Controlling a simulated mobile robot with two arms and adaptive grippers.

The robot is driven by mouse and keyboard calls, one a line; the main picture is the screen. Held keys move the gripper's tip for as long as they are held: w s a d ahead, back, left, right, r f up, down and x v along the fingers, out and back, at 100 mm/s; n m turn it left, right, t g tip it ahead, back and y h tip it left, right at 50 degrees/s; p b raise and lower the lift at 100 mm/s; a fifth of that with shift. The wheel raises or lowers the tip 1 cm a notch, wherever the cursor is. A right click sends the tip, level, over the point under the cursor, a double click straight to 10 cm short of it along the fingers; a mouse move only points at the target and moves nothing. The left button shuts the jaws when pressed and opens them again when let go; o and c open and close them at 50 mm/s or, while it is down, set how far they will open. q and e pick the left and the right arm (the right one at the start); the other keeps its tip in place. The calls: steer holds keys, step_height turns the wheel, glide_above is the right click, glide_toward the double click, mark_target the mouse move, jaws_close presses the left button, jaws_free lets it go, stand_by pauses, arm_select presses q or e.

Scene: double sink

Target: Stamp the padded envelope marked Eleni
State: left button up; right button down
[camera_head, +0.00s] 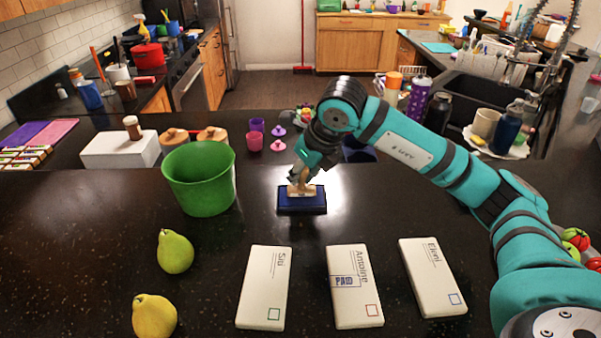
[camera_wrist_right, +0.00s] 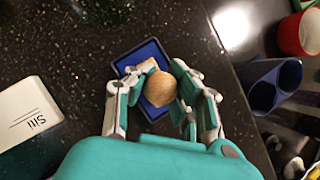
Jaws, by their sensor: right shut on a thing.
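The padded envelope marked Eleni (camera_head: 432,278) lies on the dark counter at the right of three white envelopes, with a small blue square at its lower corner and no printed mark visible. The Antoine envelope (camera_head: 354,300) bears a blue PAID mark. The Siti envelope (camera_head: 264,290) also shows in the wrist view (camera_wrist_right: 27,112). My right gripper (camera_head: 301,183) is shut on the wooden stamp, whose round handle (camera_wrist_right: 160,89) sits between the fingers. The stamp is at the blue ink pad (camera_head: 302,206); whether it touches the pad is unclear. My left gripper is not in view.
A green bucket (camera_head: 200,180) stands left of the ink pad. The counter between the pad and envelopes is clear. Purple and pink cups (camera_head: 253,141) stand behind.

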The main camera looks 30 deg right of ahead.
steer(key=shift+s+f+b, duration=0.1)
steer(key=shift+f+b, duration=0.4)
steer(key=shift+b, duration=0.05)
stand_by(1.7)
steer(key=shift+r+p, duration=0.55)
steer(key=shift+r, duration=0.4)
steer(key=shift+r+p, duration=1.5)
steer(key=shift+r, duration=1.2)
steer(key=shift+f, duration=0.1)
